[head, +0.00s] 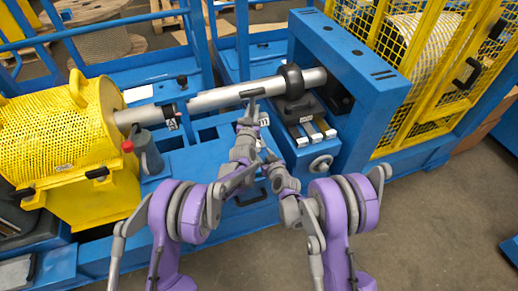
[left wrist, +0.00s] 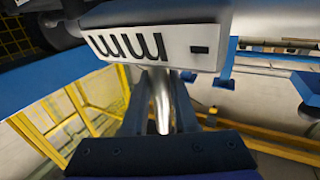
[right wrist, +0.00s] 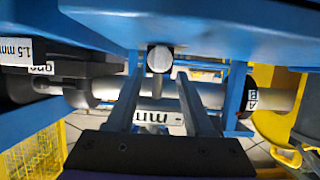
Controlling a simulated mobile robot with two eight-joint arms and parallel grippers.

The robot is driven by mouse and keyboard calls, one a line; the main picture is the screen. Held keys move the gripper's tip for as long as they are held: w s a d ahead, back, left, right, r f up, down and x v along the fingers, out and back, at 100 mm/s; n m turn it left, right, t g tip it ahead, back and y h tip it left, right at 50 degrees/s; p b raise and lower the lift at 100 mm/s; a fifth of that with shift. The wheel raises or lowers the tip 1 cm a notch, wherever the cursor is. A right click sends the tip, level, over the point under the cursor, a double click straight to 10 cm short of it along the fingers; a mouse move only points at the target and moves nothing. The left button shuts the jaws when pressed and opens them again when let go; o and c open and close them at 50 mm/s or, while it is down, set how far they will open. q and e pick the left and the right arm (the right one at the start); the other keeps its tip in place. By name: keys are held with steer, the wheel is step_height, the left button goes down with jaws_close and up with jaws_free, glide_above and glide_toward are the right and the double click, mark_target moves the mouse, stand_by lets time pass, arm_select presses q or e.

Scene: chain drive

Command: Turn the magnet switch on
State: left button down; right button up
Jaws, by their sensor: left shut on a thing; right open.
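I cannot single out the magnet switch with certainty. My left gripper (head: 250,103) is raised just in front of the silver shaft (head: 225,95). In the left wrist view its fingers are shut on a thin metal stem (left wrist: 161,100) below a block with a white "mm" label (left wrist: 150,46). My right gripper (head: 266,156) is lower and open. In the right wrist view a round grey end piece (right wrist: 160,58) lies in line with the gap between its fingers; contact cannot be told. The white "-mm" label (right wrist: 156,116) shows between those fingers.
A black ring (head: 291,80) sits around the shaft. A tray with labelled strips (head: 313,131) and a round grey knob (head: 321,165) are at right on the blue frame (head: 360,60). A yellow guarded drum (head: 60,130) and a red-topped grey bottle (head: 147,155) stand left.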

mark_target(259, 148)
steer(key=x, duration=0.5)
steer(key=shift+w+a, duration=0.1)
steer(key=shift+w, duration=0.05)
jaws_close()
